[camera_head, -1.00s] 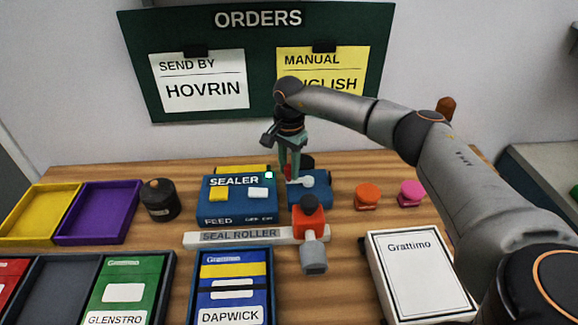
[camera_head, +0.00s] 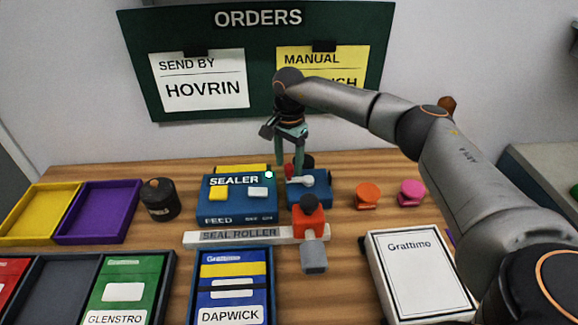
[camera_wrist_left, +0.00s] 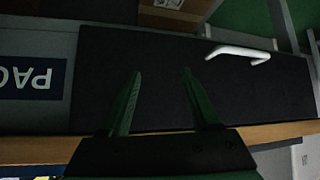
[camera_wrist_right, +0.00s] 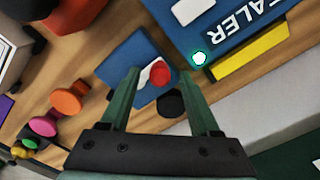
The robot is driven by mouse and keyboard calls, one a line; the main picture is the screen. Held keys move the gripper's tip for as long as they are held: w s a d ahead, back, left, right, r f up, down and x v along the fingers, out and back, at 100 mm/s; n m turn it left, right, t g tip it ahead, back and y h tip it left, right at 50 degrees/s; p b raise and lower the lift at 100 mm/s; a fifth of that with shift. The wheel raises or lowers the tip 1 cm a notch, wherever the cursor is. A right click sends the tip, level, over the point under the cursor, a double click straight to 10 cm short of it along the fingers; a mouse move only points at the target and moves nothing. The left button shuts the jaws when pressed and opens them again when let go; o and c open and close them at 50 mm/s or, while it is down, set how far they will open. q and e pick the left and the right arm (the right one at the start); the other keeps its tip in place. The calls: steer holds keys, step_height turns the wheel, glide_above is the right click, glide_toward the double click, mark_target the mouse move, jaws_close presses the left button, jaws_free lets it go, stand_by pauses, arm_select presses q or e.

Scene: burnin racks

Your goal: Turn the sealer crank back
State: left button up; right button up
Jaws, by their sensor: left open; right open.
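The blue sealer (camera_head: 237,212) stands mid-table with a lit pale green lamp on top. On its right is a blue crank block (camera_head: 322,192) with a white crank arm (camera_head: 307,181) ending in a red knob (camera_head: 289,171). The arm points left, toward the sealer. My right gripper (camera_head: 289,164) is open, pointing down above the knob. In the right wrist view the red knob (camera_wrist_right: 160,72) shows between the spread fingertips (camera_wrist_right: 160,78), with visible space on both sides. My left gripper (camera_wrist_left: 161,75) is open and empty, away from the sealer, before a dark panel.
A black canister (camera_head: 160,200) stands left; orange (camera_head: 367,195) and pink (camera_head: 411,192) stamps stand right. A Grattimo box (camera_head: 420,275) lies front right.

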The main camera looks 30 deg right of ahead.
step_height(320, 180, up, 11)
stand_by(0.3)
steer(key=shift+f, duration=0.15)
stand_by(0.3)
